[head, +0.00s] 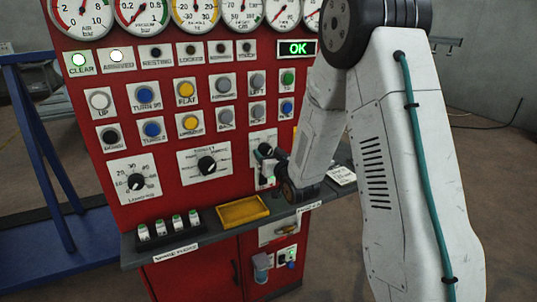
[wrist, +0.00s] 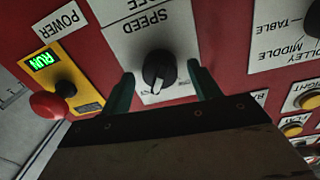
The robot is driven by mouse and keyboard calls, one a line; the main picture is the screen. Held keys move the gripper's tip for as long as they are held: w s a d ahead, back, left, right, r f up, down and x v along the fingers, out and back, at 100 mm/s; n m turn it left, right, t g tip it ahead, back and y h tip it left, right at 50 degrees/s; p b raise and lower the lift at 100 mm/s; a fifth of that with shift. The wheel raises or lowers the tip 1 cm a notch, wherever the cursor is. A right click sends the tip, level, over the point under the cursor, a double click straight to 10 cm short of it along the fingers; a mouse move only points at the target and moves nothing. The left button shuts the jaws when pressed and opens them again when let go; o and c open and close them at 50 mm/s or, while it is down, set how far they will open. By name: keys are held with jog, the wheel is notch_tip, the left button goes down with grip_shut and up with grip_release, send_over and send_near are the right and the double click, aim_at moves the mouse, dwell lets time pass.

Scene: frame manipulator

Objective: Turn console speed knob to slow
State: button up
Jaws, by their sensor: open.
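The black speed knob (wrist: 158,68) sits on a white plate marked SPEED, which appears upside down in the wrist view. The white mark on the knob points down in that picture, towards small lettering too blurred to read. My gripper (wrist: 161,74) is open, with one dark green finger on each side of the knob. Gaps show between the fingers and the knob, and nothing is held. In the head view my arm reaches the red console (head: 172,130) at its right side, and my wrist partly covers the plate (head: 263,138) there.
A red button (wrist: 47,105) and a dark switch stand on a yellow plate left of the gripper in the wrist view. A lit RUN sign is beside them. In the head view, a grey ledge (head: 200,236) with a yellow tray (head: 243,211) runs below the controls.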

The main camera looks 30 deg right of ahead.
jog(key=shift+w, duration=0.2)
jog(key=c, duration=1)
jog(key=shift+n, duration=0.4)
jog(key=n, duration=0.6)
jog(key=shift+n, duration=0.4)
jog(key=n, duration=0.6)
jog(key=shift+f+n+y, duration=0.1)
jog(key=shift+n+y, duration=0.2)
